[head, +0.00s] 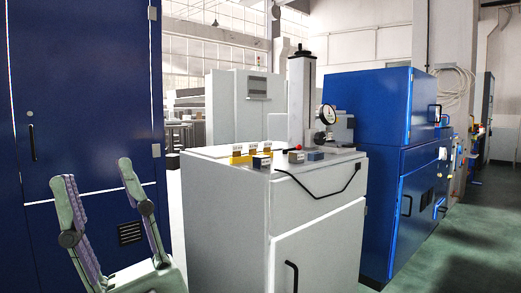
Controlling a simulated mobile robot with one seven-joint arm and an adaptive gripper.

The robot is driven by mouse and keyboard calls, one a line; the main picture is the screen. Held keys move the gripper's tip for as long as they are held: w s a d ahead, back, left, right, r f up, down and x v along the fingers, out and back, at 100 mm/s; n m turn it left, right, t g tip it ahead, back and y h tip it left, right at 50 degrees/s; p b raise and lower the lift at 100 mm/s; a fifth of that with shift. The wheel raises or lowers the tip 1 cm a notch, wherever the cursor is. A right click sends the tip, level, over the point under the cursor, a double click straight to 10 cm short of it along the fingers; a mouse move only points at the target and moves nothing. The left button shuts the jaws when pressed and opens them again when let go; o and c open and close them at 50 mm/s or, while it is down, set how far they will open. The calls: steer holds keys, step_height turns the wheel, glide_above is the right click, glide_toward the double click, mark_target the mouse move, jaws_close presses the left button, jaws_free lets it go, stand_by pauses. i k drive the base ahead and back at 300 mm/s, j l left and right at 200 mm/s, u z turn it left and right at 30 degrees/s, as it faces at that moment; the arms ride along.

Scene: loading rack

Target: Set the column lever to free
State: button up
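A round dial gauge (328,115) is fixed on the column's right side. A small red knob (299,147) shows low at the column's foot; it may be the end of the lever, but the lever arm and its setting are too small to tell. My gripper (92,170) is at the lower left, in front of the cabinet and well apart from the column. Its two green and purple fingers point up, spread wide, with nothing between them.
A yellow block (240,158) and several small blue-grey blocks (262,161) lie along the cabinet top's front. A black cable or bar (318,192) hangs over the cabinet's front. A tall blue locker (80,90) stands at left, blue machines (370,105) at right. Green floor (460,250) is clear at right.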

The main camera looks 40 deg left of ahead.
mark_target(298, 148)
steer(key=i+u, duration=0.7)
steer(key=i+l+u, duration=0.15)
steer(key=u, duration=0.2)
steer(key=i+l, duration=0.35)
steer(key=i, duration=0.2)
